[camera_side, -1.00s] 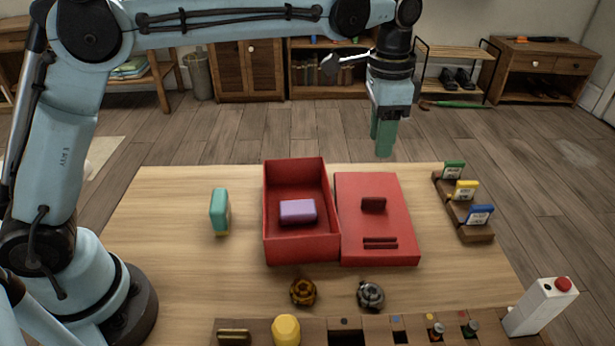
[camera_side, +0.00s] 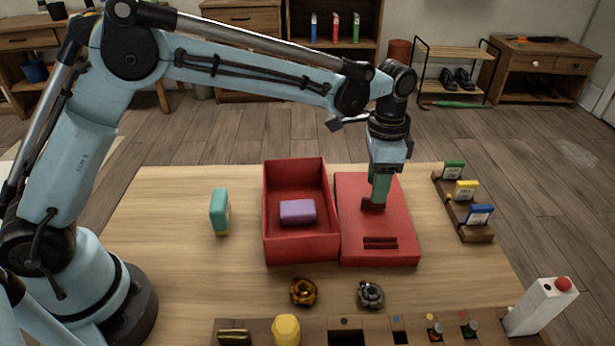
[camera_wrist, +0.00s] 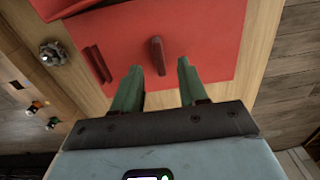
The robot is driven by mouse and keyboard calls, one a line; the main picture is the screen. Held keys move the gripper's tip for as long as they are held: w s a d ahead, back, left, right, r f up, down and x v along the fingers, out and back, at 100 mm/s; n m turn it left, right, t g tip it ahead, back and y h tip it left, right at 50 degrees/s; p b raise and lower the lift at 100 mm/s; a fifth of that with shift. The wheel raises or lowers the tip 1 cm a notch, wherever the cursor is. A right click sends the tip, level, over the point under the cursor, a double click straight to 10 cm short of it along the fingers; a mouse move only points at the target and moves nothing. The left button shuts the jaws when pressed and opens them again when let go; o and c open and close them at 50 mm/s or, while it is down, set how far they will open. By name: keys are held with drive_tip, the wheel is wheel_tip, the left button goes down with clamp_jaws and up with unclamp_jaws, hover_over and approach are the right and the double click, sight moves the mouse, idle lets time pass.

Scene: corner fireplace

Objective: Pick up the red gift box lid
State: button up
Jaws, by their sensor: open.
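The red gift box lid (camera_side: 350,225) lies flat on the table, right of the open red box (camera_side: 302,248). It has a dark red knob handle (camera_side: 368,207) near its middle and two raised bars at its near end. My gripper (camera_side: 380,200) points down over the lid, its green fingers low at the handle. In the wrist view my gripper (camera_wrist: 158,72) is open, and the handle (camera_wrist: 157,55) appears just ahead of the gap between the fingertips. Nothing is held. I cannot tell whether a finger touches the handle.
A purple block (camera_side: 297,211) sits inside the box. A teal item (camera_side: 219,209) stands to the left. A wooden rack (camera_side: 466,217) with several coloured cards is on the right. Two knobs (camera_side: 303,291) (camera_side: 370,294) lie in front. A white post with a red button (camera_side: 540,308) stands near right.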

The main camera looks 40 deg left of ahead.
sight(373, 209)
drive_tip(key=shift+f, duration=1.45)
drive_tip(key=shift+c, duration=0.3)
clamp_jaws()
drive_tip(key=shift+r, duration=0.1)
